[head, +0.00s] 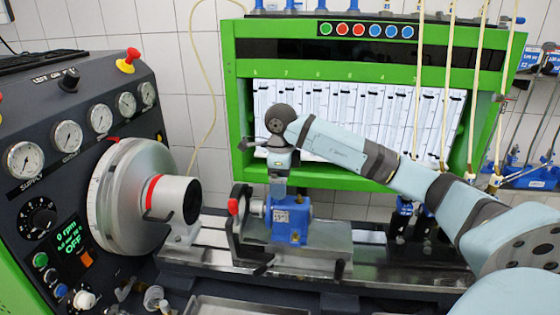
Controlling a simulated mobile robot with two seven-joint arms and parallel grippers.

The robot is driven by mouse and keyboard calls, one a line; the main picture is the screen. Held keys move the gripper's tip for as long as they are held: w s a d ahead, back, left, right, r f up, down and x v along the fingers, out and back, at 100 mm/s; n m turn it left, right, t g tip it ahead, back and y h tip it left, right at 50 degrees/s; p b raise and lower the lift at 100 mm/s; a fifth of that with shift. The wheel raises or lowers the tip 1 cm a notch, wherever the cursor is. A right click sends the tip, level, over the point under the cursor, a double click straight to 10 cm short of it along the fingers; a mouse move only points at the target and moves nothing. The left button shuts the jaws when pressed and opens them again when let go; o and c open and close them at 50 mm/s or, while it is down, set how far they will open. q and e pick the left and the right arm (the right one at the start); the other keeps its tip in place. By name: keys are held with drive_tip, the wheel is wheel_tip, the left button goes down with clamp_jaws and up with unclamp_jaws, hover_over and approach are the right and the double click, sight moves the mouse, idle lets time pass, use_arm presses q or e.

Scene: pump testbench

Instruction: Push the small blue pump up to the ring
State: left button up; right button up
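The small blue pump (289,219) stands upright on a grey slide block on the bench rail, in the middle of the head view. To its left is a silver drive wheel (125,200) with a protruding hub that bears a red ring (152,189) and ends in a dark round opening. A clear gap separates pump and hub. My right arm comes in from the right, and its gripper (279,183) points down at the top of the pump. Its fingers are small and partly merged with the pump's top, so their opening and contact are unclear. My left gripper is not in view.
A black bracket with a red knob (233,207) stands just left of the pump. The metal rail (375,255) runs left to right below. A green cabinet (370,70) with glass tubes stands behind. Pale hoses hang at the right. The gauge panel (70,135) fills the left.

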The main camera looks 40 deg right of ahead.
sight(281, 202)
wheel_tip(281, 202, down, 7)
drive_tip(key=shift+w+f+p, duration=0.1)
drive_tip(key=shift+p, duration=0.5)
drive_tip(key=c, duration=1.6)
